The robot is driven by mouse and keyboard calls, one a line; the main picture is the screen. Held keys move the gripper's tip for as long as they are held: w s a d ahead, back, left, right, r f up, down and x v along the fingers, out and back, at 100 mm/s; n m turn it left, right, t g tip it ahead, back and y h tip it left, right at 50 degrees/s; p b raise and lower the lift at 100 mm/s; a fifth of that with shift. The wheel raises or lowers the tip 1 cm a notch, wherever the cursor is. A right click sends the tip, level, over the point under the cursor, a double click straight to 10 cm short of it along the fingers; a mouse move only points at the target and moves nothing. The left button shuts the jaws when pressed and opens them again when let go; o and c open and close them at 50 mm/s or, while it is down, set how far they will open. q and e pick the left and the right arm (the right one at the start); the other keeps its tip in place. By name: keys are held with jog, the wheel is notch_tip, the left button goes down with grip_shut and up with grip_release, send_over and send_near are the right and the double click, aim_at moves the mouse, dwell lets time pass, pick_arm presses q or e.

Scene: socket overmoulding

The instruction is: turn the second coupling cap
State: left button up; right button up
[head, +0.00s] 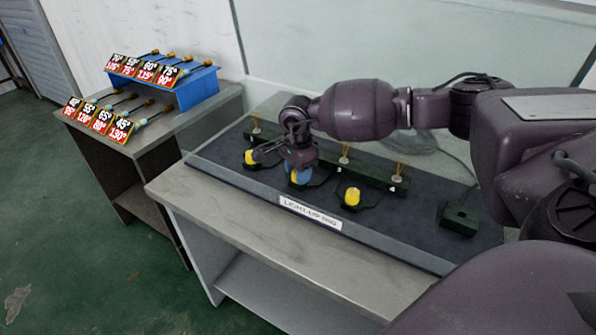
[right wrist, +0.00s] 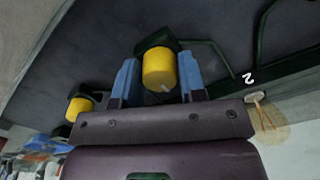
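The second coupling cap is a yellow cylinder (right wrist: 158,70) in a dark holder, beside the printed number 2 in the right wrist view. My right gripper (head: 300,176) is lowered over it and mostly hides it in the head view. In the right wrist view its two blue fingers (right wrist: 158,82) stand on either side of the cap, with narrow gaps at its sides, so it looks open around the cap. Another yellow cap (head: 250,157) is to the left, and a further one (head: 352,196) is to the right. My left gripper is not in view.
The caps sit on a dark mat on a grey bench (head: 240,222) with a clear screen behind. Upright posts with yellowish tops (head: 398,175) line the back. A black box (head: 458,219) is at right. A side table (head: 150,135) holds a blue stand (head: 195,90) and price-like cards.

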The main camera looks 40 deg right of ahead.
jog(key=o, duration=0.4)
jog(key=shift+c, duration=0.2)
notch_tip(320, 180, up, 11)
jog(key=p, duration=0.1)
dwell(0.6)
jog(key=shift+f, duration=0.1)
